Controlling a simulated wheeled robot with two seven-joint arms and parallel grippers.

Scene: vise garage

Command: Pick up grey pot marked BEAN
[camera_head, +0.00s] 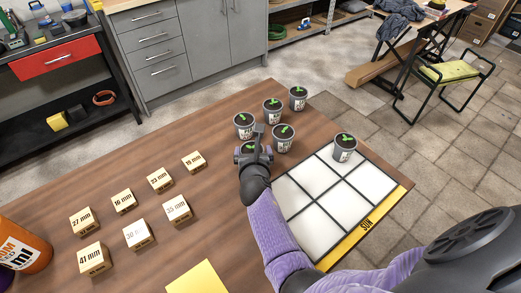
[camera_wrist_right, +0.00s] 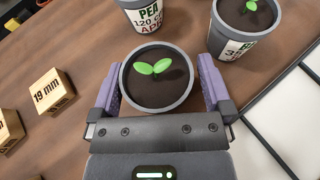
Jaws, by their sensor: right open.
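Several grey pots with dark soil and green sprouts stand at the far right part of the wooden table. My right gripper (camera_head: 254,153) is open, with its fingers on either side of one grey pot (camera_head: 249,146). In the right wrist view this pot (camera_wrist_right: 157,98) sits between the purple fingers (camera_wrist_right: 160,68), upright; its label is hidden. No BEAN label is readable. My left gripper is out of view.
A white gridded tray (camera_head: 322,208) with a yellow SUN edge lies right of the gripper, with one pot (camera_head: 344,147) in its far cell. Several wooden blocks marked in mm, such as the 19 mm block (camera_head: 194,161), stand left. An orange container (camera_head: 22,248) stands at the left edge.

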